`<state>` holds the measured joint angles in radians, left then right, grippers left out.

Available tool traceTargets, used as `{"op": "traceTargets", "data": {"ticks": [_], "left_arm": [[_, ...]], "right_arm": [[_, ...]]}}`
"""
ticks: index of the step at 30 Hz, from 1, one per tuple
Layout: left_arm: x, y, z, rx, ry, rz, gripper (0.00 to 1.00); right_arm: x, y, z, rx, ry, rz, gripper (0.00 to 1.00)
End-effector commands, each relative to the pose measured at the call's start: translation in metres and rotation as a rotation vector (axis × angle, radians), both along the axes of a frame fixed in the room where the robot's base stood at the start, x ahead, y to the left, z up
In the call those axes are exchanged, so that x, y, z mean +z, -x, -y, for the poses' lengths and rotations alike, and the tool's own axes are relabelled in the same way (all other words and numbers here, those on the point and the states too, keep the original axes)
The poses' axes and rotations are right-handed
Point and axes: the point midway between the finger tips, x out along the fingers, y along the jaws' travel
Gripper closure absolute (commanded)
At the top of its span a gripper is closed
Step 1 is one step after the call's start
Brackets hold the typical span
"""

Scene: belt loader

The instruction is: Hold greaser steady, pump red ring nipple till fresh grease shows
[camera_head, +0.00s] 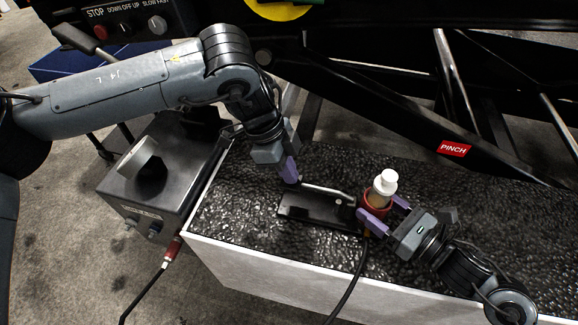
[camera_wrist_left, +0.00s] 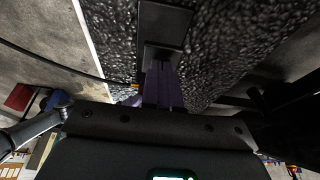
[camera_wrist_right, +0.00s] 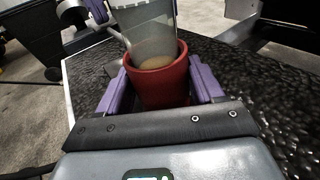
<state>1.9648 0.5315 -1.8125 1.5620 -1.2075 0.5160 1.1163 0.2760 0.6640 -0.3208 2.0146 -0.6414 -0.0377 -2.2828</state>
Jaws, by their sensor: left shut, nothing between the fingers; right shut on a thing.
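The greaser stands on the black textured top, with a clear reservoir and white cap (camera_head: 384,182), a red collar (camera_head: 377,197), a black base plate (camera_head: 310,211) and a metal lever (camera_head: 325,191). My right gripper (camera_head: 386,212) is shut on the red collar, one purple finger on each side; the right wrist view shows the collar (camera_wrist_right: 160,84) between the fingers. My left gripper (camera_head: 291,179) is shut and empty, fingertips pointing down at the lever's free end. Whether they touch it I cannot tell. A red fitting (camera_head: 173,249) sits at the grey box's lower corner; no fresh grease is discernible.
A dark grey box (camera_head: 165,185) with knobs stands left of the black-topped block (camera_head: 500,225). A black hose (camera_head: 352,275) runs from the greaser over the front edge. Black loader beams with a red PINCH label (camera_head: 454,149) cross behind. The right part of the top is clear.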

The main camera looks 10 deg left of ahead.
Motion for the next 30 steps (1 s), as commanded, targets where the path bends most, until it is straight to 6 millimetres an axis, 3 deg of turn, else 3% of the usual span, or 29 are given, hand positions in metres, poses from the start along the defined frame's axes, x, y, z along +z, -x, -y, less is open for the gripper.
{"op": "traceTargets", "data": {"ticks": [13,30], "left_arm": [[-0.048,0.001,-0.01,0.005,0.295,-0.012,1.0],[-0.058,0.001,-0.012,0.007,0.329,-0.011,1.0]], "right_arm": [[0.0,0.0,0.0,0.0,-0.001,0.001,0.53],[0.0,0.001,-0.001,0.003,-0.003,0.001,0.53]]}}
